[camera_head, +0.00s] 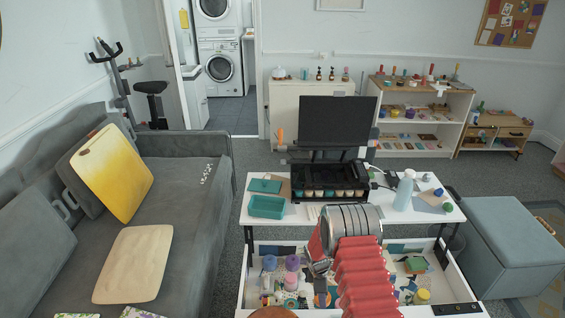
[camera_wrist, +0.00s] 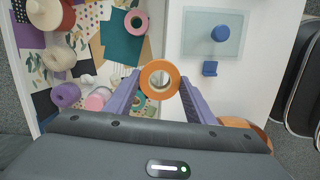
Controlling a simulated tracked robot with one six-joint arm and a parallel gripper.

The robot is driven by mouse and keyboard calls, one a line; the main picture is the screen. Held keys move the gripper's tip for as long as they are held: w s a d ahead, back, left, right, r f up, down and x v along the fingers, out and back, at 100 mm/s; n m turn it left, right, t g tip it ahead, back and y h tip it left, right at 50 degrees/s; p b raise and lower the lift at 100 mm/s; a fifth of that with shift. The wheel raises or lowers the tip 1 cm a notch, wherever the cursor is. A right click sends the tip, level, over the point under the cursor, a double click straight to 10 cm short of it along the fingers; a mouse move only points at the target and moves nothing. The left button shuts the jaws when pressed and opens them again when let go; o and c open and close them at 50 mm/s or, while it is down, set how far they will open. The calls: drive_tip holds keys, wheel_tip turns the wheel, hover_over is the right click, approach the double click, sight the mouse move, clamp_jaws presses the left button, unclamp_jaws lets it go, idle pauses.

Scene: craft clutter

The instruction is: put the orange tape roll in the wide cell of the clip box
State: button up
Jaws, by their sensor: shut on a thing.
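The orange tape roll (camera_wrist: 160,80) is between the two purple fingertips of my gripper (camera_wrist: 158,86) in the wrist view, with its hole facing the camera. My gripper is shut on it, above the edge of the white drawer. In the head view my gripper (camera_head: 320,266) is over the left-middle of the drawer, partly hidden by my red arm. I cannot tell the roll clearly there. A teal open box (camera_head: 267,206) on the white table may be the clip box; its cells cannot be made out from here.
The white drawer (camera_head: 246,292) holds paper scraps, purple spools (camera_wrist: 66,94), a pink tape roll (camera_wrist: 136,22) and a pink-lidded jar (camera_wrist: 97,98).

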drive_tip(key=r+m, duration=0.2)
drive_tip(key=s+r+m, duration=0.1)
drive_tip(key=r+m, duration=0.1)
drive_tip(key=s+r+m, duration=0.1)
drive_tip(key=r+m, duration=0.1)
drive_tip(key=shift+s+r+g+y, duration=0.2)
drive_tip(key=shift+r+g+y, duration=0.1)
drive_tip(key=shift+r+g, duration=0.1)
wheel_tip(320, 180, up, 32)
drive_tip(key=s+m+y, duration=0.1)
drive_tip(key=s+m, duration=0.2)
drive_tip(key=m, duration=0.8)
drive_tip(key=shift+d+g, duration=0.2)
drive_tip(key=shift+g, duration=0.2)
drive_tip(key=s+f, duration=0.4)
drive_tip(key=f, duration=1)
drive_tip(key=shift+f, duration=0.4)
drive_tip(key=shift+d, duration=0.1)
